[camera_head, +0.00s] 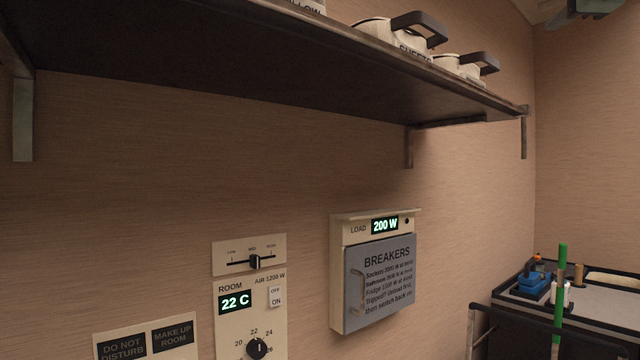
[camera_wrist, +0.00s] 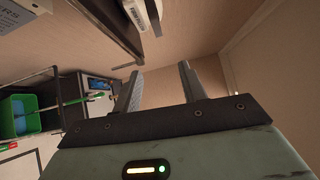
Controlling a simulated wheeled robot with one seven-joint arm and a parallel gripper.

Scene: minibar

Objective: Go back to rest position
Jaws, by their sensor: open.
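My gripper (camera_wrist: 160,70) shows in the wrist view with its two dark fingers spread apart. Nothing is between the fingers; behind them is bare tan wall. The wrist view is turned, with the shelf (camera_wrist: 107,28) at the top and the trolley at the left. The fingers appear clear of both. In the head view a dark grey-green part is cut off at the top right corner, and I cannot tell for sure what it is.
A dark shelf (camera_head: 240,60) with handled containers (camera_head: 385,32) overhangs the wall. Below are the breaker box (camera_head: 380,285), its cover closed and display reading 200 W, and the room thermostat (camera_head: 232,325). A trolley (camera_head: 590,325) stands at the right; its green bin (camera_wrist: 18,115) shows too.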

